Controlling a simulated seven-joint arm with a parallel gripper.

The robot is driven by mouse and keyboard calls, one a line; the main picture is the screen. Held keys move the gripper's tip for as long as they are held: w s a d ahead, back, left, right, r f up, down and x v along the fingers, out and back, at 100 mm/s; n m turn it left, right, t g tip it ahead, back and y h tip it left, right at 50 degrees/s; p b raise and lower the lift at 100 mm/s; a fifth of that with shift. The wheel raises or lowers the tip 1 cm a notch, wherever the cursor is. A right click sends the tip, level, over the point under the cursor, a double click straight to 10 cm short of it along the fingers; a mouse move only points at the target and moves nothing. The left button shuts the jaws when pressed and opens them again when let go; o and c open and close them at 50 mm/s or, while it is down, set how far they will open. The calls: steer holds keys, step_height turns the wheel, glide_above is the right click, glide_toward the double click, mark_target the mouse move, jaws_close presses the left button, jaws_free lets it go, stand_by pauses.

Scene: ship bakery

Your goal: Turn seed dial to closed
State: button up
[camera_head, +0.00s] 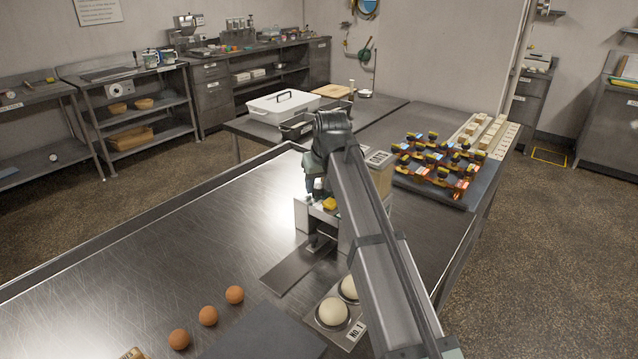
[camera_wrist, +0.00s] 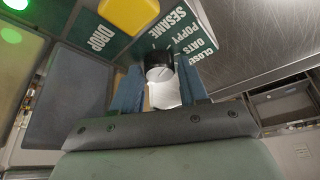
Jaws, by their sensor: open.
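The seed dial (camera_wrist: 159,67) is a round dark knob with a pale face, in the wrist view. A thin mark shows on its face; I cannot tell which word it points to. The green label panel (camera_wrist: 190,35) beside it reads SESAME, POPPY, OATS and CLOSE, the last cut off. My gripper (camera_wrist: 158,80) is open, with one blue finger on each side of the dial; contact is unclear. In the head view the pale seed dispenser (camera_head: 303,215) stands on the steel table, partly behind my arm, and the dial is hidden there.
The table's left part is clear.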

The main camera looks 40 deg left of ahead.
steer(key=c, duration=0.7)
steer(key=shift+m, duration=0.3)
steer(key=m+t+h, duration=0.1)
steer(key=m, duration=0.2)
steer(key=shift+s+a+m, duration=0.1)
steer(key=shift+a+m, duration=0.05)
steer(key=shift+m, duration=0.15)
steer(key=m+h, duration=0.1)
steer(key=m, duration=0.2)
steer(key=shift+a+m+t, duration=0.1)
steer(key=shift+m+t, duration=0.2)
steer(key=shift+t, duration=0.1)
steer(key=m+h, duration=0.2)
steer(key=m, duration=0.2)
steer(key=shift+a, duration=0.15)
steer(key=shift+m+h, duration=0.7)
steer(key=shift+m, duration=1.2)
